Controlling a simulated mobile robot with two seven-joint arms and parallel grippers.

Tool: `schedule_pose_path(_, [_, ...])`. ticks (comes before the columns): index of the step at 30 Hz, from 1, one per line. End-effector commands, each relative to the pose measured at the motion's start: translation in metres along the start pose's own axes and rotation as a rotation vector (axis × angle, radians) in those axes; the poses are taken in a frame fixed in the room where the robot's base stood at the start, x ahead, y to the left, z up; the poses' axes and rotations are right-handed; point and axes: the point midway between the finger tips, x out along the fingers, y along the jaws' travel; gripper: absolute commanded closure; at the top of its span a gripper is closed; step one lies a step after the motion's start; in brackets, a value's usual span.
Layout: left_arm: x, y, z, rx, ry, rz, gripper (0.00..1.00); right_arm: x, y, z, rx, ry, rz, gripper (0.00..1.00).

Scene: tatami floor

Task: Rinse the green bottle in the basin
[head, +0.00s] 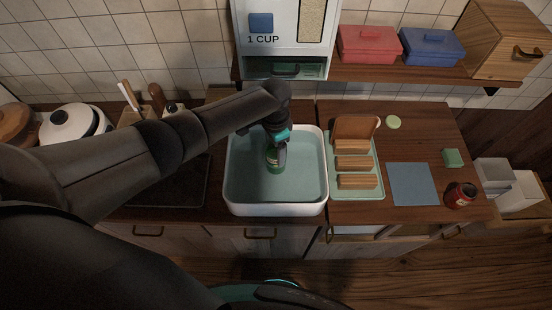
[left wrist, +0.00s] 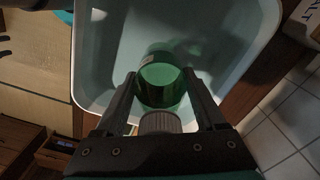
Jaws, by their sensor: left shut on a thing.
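The white basin (head: 237,208) is set in the counter and has a pale green-blue inside. The green bottle (head: 273,160) is inside the basin, near its middle. My left gripper (head: 277,145) reaches down over the basin and is shut on the green bottle, covering its upper part. In the left wrist view the bottle (left wrist: 162,88) sits between the two fingers of the gripper (left wrist: 163,100), with the basin's wall (left wrist: 215,30) around it. I cannot tell whether the bottle touches the basin floor. My right gripper is not in view.
A rice dispenser (head: 285,25) stands behind the basin. A white pot (head: 72,123) is at the left.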

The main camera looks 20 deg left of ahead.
Motion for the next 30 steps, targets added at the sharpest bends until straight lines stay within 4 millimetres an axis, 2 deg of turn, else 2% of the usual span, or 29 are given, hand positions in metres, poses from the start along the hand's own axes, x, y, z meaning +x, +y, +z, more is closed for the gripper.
schedule_pose_path(1, [-0.007,0.0,0.0,0.0,0.0,0.0,0.81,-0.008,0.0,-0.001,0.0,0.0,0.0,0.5])
schedule_pose_path(11, [-0.032,0.0,0.0,0.0,0.0,-0.001,0.81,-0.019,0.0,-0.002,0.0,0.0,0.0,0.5])
schedule_pose_path(21, [-0.056,0.0,0.0,-0.001,0.002,0.0,0.81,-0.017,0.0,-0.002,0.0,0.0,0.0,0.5])
schedule_pose_path(30, [-0.06,0.0,0.0,-0.001,0.0,0.0,0.81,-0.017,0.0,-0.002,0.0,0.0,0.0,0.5])
